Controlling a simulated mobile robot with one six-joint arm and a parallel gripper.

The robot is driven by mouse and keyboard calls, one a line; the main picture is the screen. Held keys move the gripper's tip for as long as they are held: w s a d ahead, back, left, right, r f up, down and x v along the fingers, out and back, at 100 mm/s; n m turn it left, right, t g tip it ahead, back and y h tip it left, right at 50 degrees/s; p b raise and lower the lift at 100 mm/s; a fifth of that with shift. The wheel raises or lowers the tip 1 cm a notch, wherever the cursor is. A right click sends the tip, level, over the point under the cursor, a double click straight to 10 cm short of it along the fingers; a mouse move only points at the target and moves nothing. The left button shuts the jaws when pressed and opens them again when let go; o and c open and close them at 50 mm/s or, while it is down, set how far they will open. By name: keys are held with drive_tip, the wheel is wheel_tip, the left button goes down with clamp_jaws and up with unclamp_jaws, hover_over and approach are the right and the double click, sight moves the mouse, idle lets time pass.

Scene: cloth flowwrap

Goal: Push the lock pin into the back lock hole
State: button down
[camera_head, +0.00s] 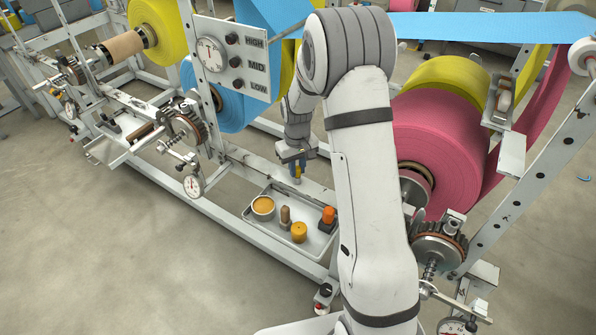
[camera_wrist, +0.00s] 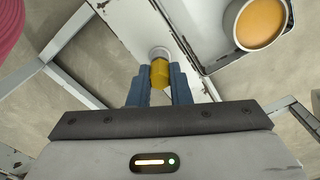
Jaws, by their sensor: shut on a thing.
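My gripper (camera_wrist: 160,82) is shut on a small yellow piece (camera_wrist: 160,74), which I take to be the lock pin. In the wrist view the yellow piece sits between the two blue fingers. A pale round part (camera_wrist: 158,53) shows just beyond it, over the white frame plate; I cannot tell whether it is the pin's own end or a collar on the frame. In the head view my gripper (camera_head: 297,172) points down just behind the tray, close to the frame rail. The back lock hole cannot be made out.
A grey tray (camera_head: 262,222) holds a cup of orange stuff (camera_head: 263,206), a brown-handled piece (camera_head: 285,216), a yellow cylinder (camera_head: 299,232) and an orange-topped piece (camera_head: 328,216). A large pink roll (camera_head: 450,130) and a dial board (camera_head: 228,58) stand near my arm.

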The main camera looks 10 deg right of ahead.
drive_tip(key=shift+r+p, duration=1.5)
drive_tip(key=shift+r, duration=0.85)
drive_tip(key=c, duration=2)
unclamp_jaws()
clamp_jaws()
